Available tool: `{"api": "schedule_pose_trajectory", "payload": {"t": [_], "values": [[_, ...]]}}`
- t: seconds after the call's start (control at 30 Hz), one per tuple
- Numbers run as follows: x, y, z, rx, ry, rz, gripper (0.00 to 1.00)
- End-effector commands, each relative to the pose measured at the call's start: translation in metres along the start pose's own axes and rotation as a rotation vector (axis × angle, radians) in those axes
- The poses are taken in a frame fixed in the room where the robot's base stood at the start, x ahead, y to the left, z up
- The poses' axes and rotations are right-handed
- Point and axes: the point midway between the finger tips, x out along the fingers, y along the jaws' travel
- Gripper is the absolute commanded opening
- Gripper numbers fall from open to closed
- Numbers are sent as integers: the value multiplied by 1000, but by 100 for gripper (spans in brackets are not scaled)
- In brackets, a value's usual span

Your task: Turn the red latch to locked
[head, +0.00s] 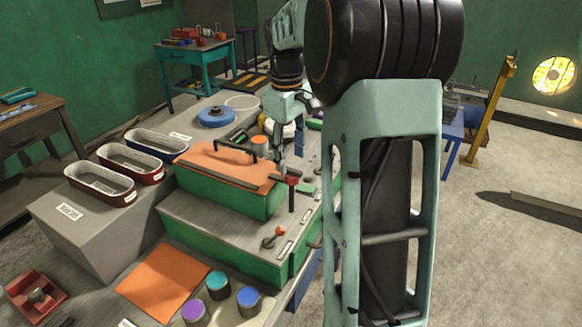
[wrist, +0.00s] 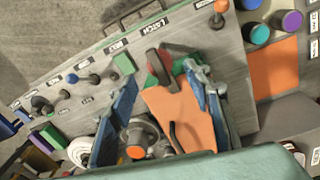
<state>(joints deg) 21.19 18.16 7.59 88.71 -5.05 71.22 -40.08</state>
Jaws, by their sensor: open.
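A red latch piece (head: 291,179) with a dark post below it shows at the near right corner of the green box with an orange lid (head: 225,160). In the wrist view a red part (wrist: 180,67) lies beside a dark, upright-looking bar (wrist: 158,66) at the end of the orange lid (wrist: 180,112). Its exact turn is hard to tell. My gripper (head: 289,155) is above the lid's right end, behind the red piece. In the wrist view my gripper (wrist: 162,100) has its blue fingers wide apart, with the lid's end between them and nothing held.
Oval bins (head: 100,182) stand at left. Coloured round jars (head: 218,284) and an orange mat (head: 162,282) lie in front. My arm hides the bench's right side.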

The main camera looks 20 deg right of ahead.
Motion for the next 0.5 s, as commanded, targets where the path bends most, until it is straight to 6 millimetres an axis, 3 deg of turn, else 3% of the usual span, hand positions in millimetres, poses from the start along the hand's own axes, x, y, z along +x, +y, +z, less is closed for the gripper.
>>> {"api": "schedule_pose_trajectory", "payload": {"t": [0.2, 0.5], "values": [[-46, 0, 0, 0, 3, 2, 45], [-71, 0, 0, 0, 0, -1, 45]]}}
